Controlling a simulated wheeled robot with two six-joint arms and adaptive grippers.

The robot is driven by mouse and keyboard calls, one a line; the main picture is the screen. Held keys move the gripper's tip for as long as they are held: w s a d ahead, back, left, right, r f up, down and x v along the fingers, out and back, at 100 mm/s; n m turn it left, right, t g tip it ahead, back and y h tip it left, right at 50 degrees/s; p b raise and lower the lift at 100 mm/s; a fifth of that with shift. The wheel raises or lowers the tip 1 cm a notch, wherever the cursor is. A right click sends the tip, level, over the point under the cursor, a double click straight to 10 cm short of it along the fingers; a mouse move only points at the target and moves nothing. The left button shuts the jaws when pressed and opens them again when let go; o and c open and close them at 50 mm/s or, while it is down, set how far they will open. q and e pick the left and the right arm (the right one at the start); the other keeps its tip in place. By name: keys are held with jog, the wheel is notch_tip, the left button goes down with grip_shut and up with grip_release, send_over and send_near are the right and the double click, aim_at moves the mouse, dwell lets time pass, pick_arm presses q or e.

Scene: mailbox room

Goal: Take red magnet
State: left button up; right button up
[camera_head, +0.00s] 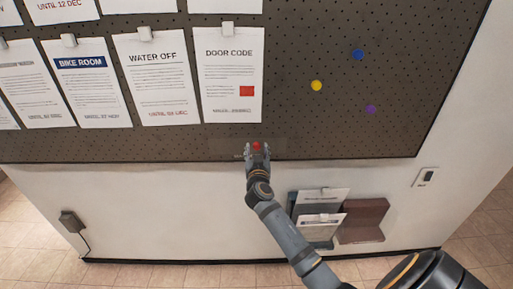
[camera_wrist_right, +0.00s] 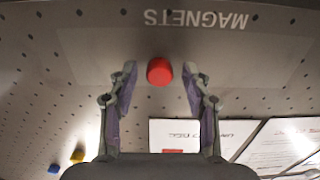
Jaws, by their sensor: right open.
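The red magnet (camera_head: 256,145) is a small round knob on the dark pegboard near its bottom edge. In the right wrist view the red magnet (camera_wrist_right: 159,71) sits just beyond and between the fingertips, under an upside-down "MAGNETS" label (camera_wrist_right: 196,20). My right gripper (camera_head: 257,152) is at the board's lower edge, right at the magnet. In the wrist view the right gripper (camera_wrist_right: 160,84) is open, with a finger on each side and a gap to the magnet. My left gripper is not in view.
Yellow (camera_head: 317,85), blue (camera_head: 358,54) and purple (camera_head: 371,109) magnets are on the pegboard (camera_head: 300,130) to the right. Clipped notices, including "DOOR CODE" (camera_head: 231,90), hang at the left. A wall rack (camera_head: 362,222) with papers is below the board.

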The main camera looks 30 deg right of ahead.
jog(key=shift+c, duration=0.3)
grip_shut()
jog(key=shift+s+a, duration=0.1)
jog(key=shift+s, duration=0.05)
jog(key=shift+v, duration=1.35)
jog(key=shift+s, duration=0.1)
jog(key=b, duration=0.1)
send_near(257, 148)
jog(key=shift+s+a, duration=0.4)
jog(key=shift+s, duration=0.05)
